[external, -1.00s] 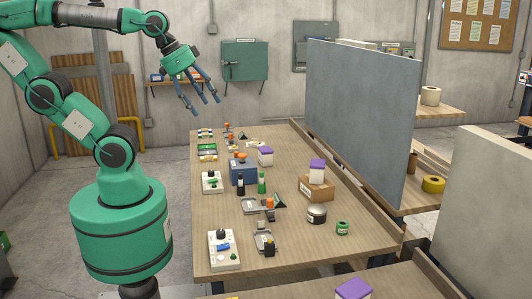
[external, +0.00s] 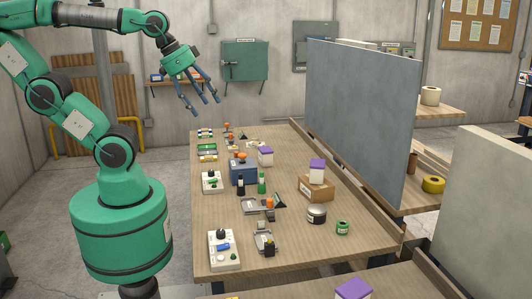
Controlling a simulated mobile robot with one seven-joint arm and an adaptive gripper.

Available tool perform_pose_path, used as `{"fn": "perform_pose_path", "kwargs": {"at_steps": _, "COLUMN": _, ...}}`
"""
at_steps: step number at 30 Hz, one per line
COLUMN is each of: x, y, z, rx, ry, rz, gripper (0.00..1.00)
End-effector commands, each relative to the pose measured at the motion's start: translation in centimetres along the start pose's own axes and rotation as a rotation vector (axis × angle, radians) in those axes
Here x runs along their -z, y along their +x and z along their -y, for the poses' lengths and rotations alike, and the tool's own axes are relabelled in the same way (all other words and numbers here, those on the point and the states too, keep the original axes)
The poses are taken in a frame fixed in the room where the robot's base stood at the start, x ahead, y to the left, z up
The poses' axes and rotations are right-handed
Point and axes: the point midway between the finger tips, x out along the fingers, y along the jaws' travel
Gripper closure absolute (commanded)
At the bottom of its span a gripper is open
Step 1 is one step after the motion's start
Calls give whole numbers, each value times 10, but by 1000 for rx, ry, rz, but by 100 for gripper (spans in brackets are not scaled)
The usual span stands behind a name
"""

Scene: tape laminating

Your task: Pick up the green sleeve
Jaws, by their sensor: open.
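My gripper (external: 204,104) is open and empty, high above the far left end of the wooden table (external: 310,255), with its blue fingers spread and pointing down. A short green ring-shaped piece (external: 342,228) stands on the near right part of the table; it may be the green sleeve, but I cannot tell for sure. A slim green bottle (external: 262,183) stands near the middle. A small green piece (external: 207,147) lies in a tray at the far left. My gripper is well away from all of these.
A round dark tin (external: 316,214) stands left of the green ring. A cardboard box (external: 316,189) bears a purple-topped container (external: 317,170). A blue box (external: 243,173) and a white switch panel (external: 223,250) are further left. A tall grey panel (external: 362,120) stands along the table's right side.

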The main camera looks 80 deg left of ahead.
Motion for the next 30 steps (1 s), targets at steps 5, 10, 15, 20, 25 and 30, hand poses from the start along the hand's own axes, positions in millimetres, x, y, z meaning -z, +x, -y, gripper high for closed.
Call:
{"fn": "perform_pose_path", "kwargs": {"at_steps": 5, "x": 0, "y": 0, "z": 0, "rx": 0, "ry": 0, "rz": 0, "gripper": 45}}
{"fn": "perform_pose_path", "kwargs": {"at_steps": 10, "x": 0, "y": 0, "z": 0, "rx": 0, "ry": 0, "rz": 0, "gripper": 45}}
{"fn": "perform_pose_path", "kwargs": {"at_steps": 15, "x": 5, "y": 1, "z": -1, "rx": -1, "ry": -2, "rz": 4, "gripper": 45}}
{"fn": "perform_pose_path", "kwargs": {"at_steps": 20, "x": 20, "y": 4, "z": -3, "rx": -4, "ry": -8, "rz": 21, "gripper": 45}}
{"fn": "perform_pose_path", "kwargs": {"at_steps": 25, "x": 48, "y": 14, "z": -8, "rx": -10, "ry": -21, "rz": 54, "gripper": 45}}
{"fn": "perform_pose_path", "kwargs": {"at_steps": 30, "x": 83, "y": 29, "z": -17, "rx": -15, "ry": -37, "rz": 92, "gripper": 45}}
